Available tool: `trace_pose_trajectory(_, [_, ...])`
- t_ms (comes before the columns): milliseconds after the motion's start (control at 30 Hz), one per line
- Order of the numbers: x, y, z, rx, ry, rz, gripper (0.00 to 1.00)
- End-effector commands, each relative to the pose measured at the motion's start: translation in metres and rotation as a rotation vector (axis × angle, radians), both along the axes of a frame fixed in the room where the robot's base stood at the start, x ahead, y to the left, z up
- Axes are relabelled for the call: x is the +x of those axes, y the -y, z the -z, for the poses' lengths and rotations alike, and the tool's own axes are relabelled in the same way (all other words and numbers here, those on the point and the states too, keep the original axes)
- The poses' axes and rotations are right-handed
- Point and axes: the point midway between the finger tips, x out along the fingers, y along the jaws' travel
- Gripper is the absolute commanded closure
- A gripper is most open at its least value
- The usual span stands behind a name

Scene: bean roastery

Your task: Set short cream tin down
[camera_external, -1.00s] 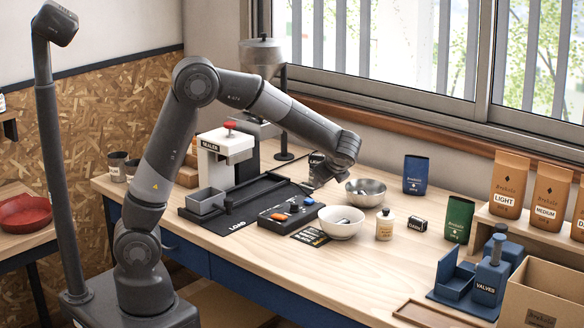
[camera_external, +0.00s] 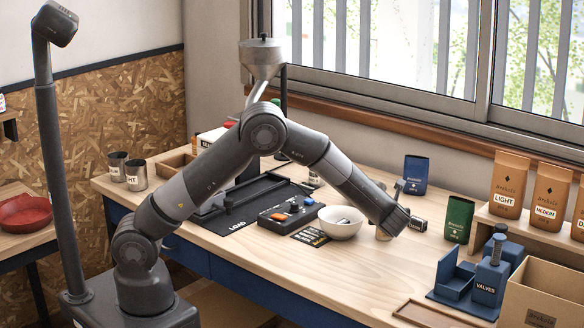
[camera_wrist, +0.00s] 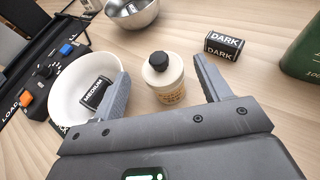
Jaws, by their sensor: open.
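A short cream tin (camera_wrist: 165,82) with a black cap stands upright on the wooden table in the wrist view. It sits between the two spread fingers of my open gripper (camera_wrist: 160,70), with a visible gap to each finger. In the external view my forearm and hand reach down over its place, and only a small tan part of the tin (camera_external: 382,236) shows there. My fingertips are hidden in that view.
Left of the tin stands a white bowl (camera_external: 340,222) holding a black MEDIUM label block (camera_wrist: 92,92), close to my left finger. A metal bowl (camera_wrist: 132,12), a DARK block (camera_wrist: 224,45) and a green bag (camera_external: 458,219) stand nearby.

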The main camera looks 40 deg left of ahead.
Motion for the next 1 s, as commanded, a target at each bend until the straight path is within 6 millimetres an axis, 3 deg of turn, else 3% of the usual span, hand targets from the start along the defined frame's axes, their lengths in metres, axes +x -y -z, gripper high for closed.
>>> trace_pose_trajectory(467, [0.04,-0.028,0.024,-0.003,0.001,-0.002,0.3])
trace_pose_trajectory(700, [0.042,-0.029,0.025,-0.002,0.001,0.0,0.3])
trace_pose_trajectory(1000, [0.042,-0.03,0.025,-0.002,0.001,0.0,0.54])
